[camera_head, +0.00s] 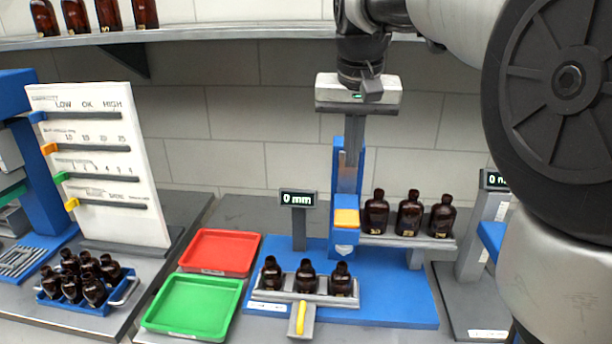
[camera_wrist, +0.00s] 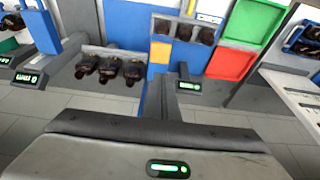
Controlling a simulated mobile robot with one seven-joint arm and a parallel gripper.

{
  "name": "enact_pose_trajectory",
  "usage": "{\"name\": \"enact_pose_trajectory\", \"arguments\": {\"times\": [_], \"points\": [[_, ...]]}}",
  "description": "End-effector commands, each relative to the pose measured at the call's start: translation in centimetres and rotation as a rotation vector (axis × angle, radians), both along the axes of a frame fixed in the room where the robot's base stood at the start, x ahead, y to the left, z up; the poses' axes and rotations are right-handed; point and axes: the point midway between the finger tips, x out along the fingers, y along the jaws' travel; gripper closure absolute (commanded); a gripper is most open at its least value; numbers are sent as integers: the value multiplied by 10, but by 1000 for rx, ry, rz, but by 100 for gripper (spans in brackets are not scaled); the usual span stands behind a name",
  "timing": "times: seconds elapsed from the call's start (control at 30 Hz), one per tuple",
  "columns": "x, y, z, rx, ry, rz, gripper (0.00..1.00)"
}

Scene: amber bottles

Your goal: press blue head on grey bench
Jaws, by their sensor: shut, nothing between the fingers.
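The blue press head (camera_head: 345,237) with an orange-yellow pad (camera_head: 346,218) on top sits low on the blue column (camera_head: 348,180) of the middle station on the grey bench. The pad also shows in the wrist view (camera_wrist: 160,52). My gripper (camera_head: 351,158) hangs above the head, pointing down in front of the column. It is shut and empty, and apart from the pad. The station's display (camera_head: 298,198) reads 0 mm.
Three amber bottles (camera_head: 306,275) stand in a front rack with a yellow handle; three more (camera_head: 409,214) stand on a shelf at right. Red (camera_head: 220,252) and green trays (camera_head: 192,306) and a blue bottle crate (camera_head: 100,308) lie left. A white gauge board (camera_head: 98,160) stands behind.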

Motion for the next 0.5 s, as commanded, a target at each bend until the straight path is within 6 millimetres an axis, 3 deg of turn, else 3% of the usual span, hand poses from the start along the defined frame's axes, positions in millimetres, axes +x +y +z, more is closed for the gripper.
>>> {"name": "enact_pose_trajectory", "arguments": {"times": [0.33, 0.5], "points": [[0, 0, -3, 0, 0, 1, 100], [5, -1, -22, -1, 3, 1, 100]]}}
